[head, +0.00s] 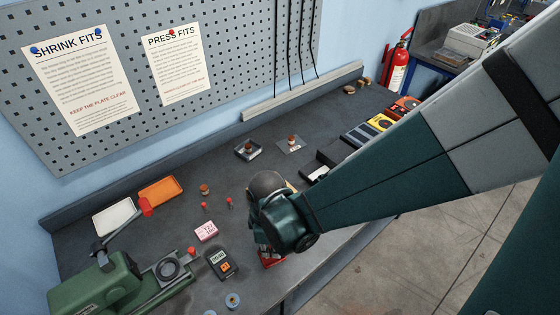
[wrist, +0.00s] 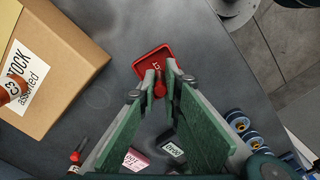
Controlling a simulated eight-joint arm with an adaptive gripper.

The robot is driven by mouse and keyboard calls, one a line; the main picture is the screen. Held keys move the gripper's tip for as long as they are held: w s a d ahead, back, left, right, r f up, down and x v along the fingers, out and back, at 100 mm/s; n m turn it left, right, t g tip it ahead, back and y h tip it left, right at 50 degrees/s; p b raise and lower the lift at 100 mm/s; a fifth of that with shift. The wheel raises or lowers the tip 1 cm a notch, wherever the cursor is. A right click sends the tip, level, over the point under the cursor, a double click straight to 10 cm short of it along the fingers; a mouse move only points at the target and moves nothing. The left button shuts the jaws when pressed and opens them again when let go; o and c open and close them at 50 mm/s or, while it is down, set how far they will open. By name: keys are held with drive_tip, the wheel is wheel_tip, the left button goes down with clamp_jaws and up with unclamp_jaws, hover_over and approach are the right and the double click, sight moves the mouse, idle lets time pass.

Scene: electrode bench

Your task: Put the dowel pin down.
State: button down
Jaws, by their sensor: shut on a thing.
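In the wrist view a small red piece, taken to be the dowel pin (wrist: 159,88), is between the tips of my gripper (wrist: 162,84). The gripper is shut on it, and the fingers hide part of it. A red tray (wrist: 148,66) with white letters lies on the bench just past the fingertips. Whether the pin touches the tray or is above it I cannot tell. In the head view my gripper (head: 266,245) points down over the red tray (head: 271,264), and the pin is hidden there.
A cardboard stock box (wrist: 60,60) stands left of the fingers in the wrist view. A pink box (head: 206,231) and a dark meter (head: 221,262) lie left of my gripper in the head view. Blue-and-white spools (wrist: 240,123) lie at the right. Bare bench surrounds the tray.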

drive_tip(key=shift+f, duration=0.35)
drive_tip(key=shift+f, duration=0.15)
drive_tip(key=c, duration=2.8)
unclamp_jaws()
drive_tip(key=shift+r+p, duration=0.85)
drive_tip(key=shift+r, duration=5.3)
drive_tip(key=d+r+m+t, duration=0.2)
drive_tip(key=d+r+m, duration=0.3)
drive_tip(key=d, duration=0.4)
drive_tip(key=w+d+r+m+t, duration=0.1)
drive_tip(key=d+r+m, duration=0.4)
drive_tip(key=d, duration=0.5)
drive_tip(key=w+d+r+m+t, duration=0.1)
drive_tip(key=d+r+m+t, duration=0.3)
drive_tip(key=d+r+m, duration=0.2)
drive_tip(key=shift+w+d+m, duration=0.1)
drive_tip(key=shift+d+m, duration=0.9)
drive_tip(key=shift+d, duration=0.95)
